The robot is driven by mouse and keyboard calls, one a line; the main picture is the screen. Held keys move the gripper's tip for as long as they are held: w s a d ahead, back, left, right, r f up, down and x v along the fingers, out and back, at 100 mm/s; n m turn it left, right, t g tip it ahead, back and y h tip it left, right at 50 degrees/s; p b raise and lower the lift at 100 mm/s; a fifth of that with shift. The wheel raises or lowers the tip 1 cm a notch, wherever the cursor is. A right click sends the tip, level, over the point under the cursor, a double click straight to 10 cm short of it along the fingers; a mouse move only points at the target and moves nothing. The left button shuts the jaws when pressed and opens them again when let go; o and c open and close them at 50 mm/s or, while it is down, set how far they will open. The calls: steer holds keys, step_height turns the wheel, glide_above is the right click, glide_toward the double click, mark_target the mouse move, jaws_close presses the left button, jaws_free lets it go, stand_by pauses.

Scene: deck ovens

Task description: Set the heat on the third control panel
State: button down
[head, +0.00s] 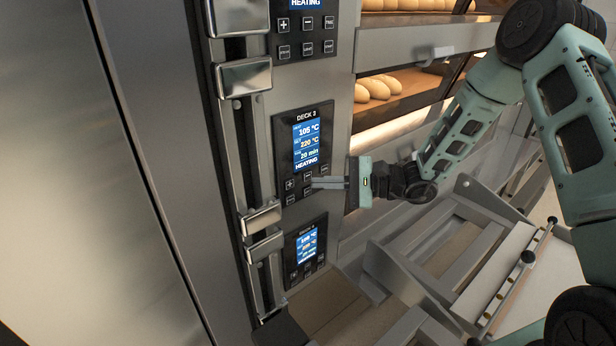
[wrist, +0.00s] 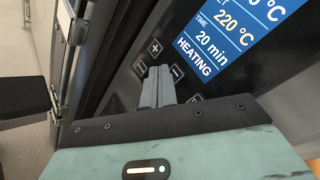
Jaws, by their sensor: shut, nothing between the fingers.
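The Deck 3 control panel (head: 302,150) is a black panel on the steel oven front. Its blue screen (head: 307,145) reads 105 °C, 220 °C, 20 min and HEATING. In the wrist view the screen (wrist: 226,38) shows 220 °C and 20 min. Buttons sit below the screen; the plus button (wrist: 154,47) and the minus button (wrist: 177,71) show in the wrist view. My gripper (head: 316,183) is shut and empty, its fingertips at the button rows. In the wrist view the fingertips (wrist: 160,72) lie just below plus and left of minus. I cannot tell whether they touch.
The Deck 4 panel (head: 306,252) is below and another panel (head: 303,28) above. Steel handles (head: 262,218) stand left of the panels. Loaves (head: 374,88) lie in an oven deck at right. A metal frame (head: 465,255) stands at lower right.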

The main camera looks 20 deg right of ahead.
steer(key=shift+w, duration=0.1)
steer(key=shift+w+a, duration=0.15)
steer(key=shift+w, duration=0.15)
steer(key=shift+w+a, duration=0.15)
steer(key=shift+w, duration=0.2)
stand_by(0.7)
steer(key=shift+s, duration=0.15)
steer(key=shift+s+d+b, duration=0.3)
steer(key=shift+s, duration=0.25)
stand_by(0.6)
steer(key=shift+w+a, duration=0.15)
steer(key=shift+w, duration=0.2)
